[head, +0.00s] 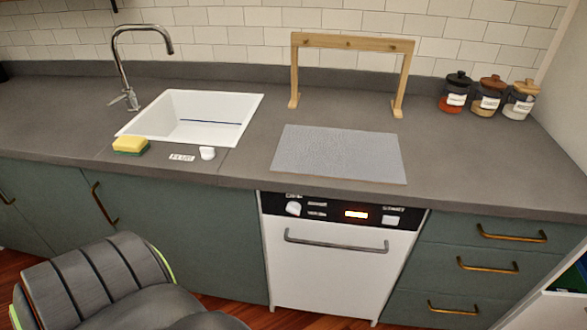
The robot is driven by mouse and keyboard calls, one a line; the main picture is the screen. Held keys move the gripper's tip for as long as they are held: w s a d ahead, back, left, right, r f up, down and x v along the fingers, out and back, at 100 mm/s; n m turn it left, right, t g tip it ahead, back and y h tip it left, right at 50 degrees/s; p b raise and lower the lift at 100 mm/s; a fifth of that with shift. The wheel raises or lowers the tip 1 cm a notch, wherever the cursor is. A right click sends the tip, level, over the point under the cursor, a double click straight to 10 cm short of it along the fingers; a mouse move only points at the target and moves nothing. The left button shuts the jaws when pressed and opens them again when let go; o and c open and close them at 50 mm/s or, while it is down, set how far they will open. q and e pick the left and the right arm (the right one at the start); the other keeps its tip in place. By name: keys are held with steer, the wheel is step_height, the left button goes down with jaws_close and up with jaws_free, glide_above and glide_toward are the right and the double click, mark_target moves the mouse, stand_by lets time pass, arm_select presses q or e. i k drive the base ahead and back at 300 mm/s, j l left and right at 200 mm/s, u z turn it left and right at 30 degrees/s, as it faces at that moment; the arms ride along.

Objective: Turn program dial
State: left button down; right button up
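The white dishwasher (335,270) stands under the counter, and its door looks closed. A black control panel (335,205) runs along its top. The program dial (293,208) is a round white knob at the left end of the panel, and nothing touches it. Its pointer is too small to read. A small display (356,214) glows orange-red right of the middle. A white piece (390,220), perhaps a button, is near the panel's right end. A grey bar handle (336,245) crosses the door below the panel. Neither gripper shows in the head view.
The grey counter (450,165) overhangs the panel and carries a grey mat (340,152), a wooden frame (352,42), and several lidded jars, one with a black lid (455,92). A white sink (190,118) and sponge (130,145) are left. Drawers (487,265) stand right of the dishwasher.

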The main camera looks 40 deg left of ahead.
mark_target(292, 207)
steer(key=u, duration=0.95)
